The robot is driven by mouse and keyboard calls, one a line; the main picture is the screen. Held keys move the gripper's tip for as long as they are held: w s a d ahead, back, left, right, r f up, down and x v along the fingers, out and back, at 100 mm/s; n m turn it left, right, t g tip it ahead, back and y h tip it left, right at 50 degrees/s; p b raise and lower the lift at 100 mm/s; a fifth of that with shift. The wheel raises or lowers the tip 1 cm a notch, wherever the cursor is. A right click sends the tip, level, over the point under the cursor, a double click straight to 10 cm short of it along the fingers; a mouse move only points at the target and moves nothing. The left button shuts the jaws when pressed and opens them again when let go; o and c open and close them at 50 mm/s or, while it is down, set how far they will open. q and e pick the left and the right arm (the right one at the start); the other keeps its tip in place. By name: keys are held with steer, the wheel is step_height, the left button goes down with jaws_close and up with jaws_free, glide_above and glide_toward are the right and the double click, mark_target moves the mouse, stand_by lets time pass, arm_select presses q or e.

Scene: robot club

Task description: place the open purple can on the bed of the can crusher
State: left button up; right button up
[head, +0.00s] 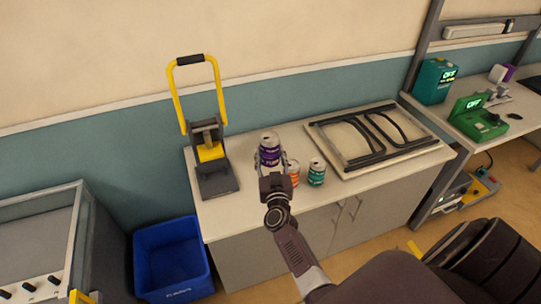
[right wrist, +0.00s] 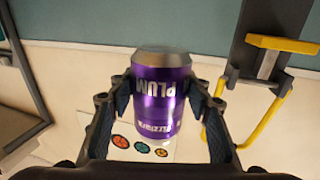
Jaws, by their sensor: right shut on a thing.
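The can crusher (head: 217,182) stands at the counter's left end, with a dark base, a yellow block and a raised yellow handle. It is left of the held can and apart from it. Its yellow handle shows in the right wrist view (right wrist: 258,130). My left gripper is not in view.
An orange can (head: 293,172) and a teal can (head: 317,172) stand just right of my gripper. A framed panel with dark bars (head: 402,152) lies on the counter's right. A blue bin (head: 172,258) is on the floor at left. Counter between crusher and cans is clear.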

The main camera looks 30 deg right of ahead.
steer(key=shift+r+p, duration=0.4)
steer(key=shift+r, duration=0.3)
